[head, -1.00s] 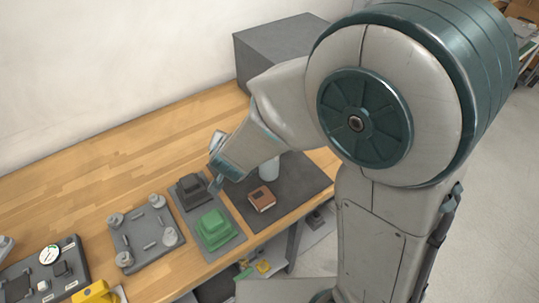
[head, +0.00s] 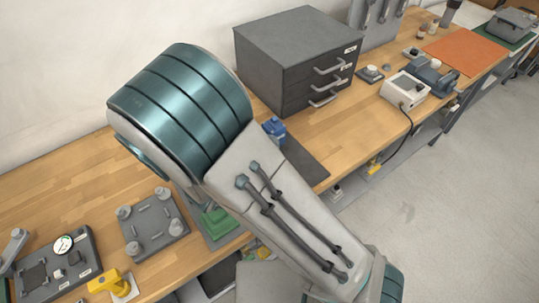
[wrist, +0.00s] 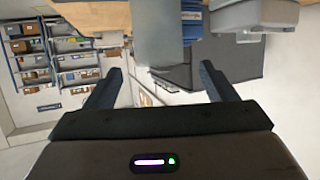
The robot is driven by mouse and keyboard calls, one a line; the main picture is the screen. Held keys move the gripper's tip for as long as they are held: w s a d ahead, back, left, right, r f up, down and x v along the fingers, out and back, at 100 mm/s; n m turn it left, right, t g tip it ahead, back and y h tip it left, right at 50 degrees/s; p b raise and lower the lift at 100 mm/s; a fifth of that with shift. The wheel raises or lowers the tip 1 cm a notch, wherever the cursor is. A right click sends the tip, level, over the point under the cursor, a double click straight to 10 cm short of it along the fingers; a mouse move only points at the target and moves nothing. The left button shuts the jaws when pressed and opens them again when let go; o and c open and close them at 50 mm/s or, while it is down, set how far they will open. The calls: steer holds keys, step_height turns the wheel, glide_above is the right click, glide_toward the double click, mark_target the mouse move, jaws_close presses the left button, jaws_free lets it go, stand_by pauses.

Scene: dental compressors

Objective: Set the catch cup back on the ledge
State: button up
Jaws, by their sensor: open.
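In the wrist view my gripper (wrist: 161,68) is open, its two dark fingers wide apart with nothing between the tips. A pale grey-blue cylinder (wrist: 157,36), probably the catch cup, stands beyond the fingertips near the top of that view, apart from them. A blue part (wrist: 192,20) shows just right of it, and a rounded grey body (wrist: 255,14) is farther right. I cannot tell which of these is the ledge. In the head view my arm covers the gripper and the cup; a blue unit (head: 273,130) shows past the arm's edge.
The dark mat (head: 308,163) lies partly behind my arm. A grey drawer cabinet (head: 297,60) stands behind it. A green block (head: 216,221), a grey plate with posts (head: 154,226), a gauge panel (head: 58,272) and a yellow part (head: 108,282) are on the bench. Shelves (wrist: 50,65) show in the wrist view.

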steer(key=p+x, duration=0.1)
steer(key=x, duration=0.6)
steer(key=shift+w, duration=0.1)
steer(key=c, duration=1.4)
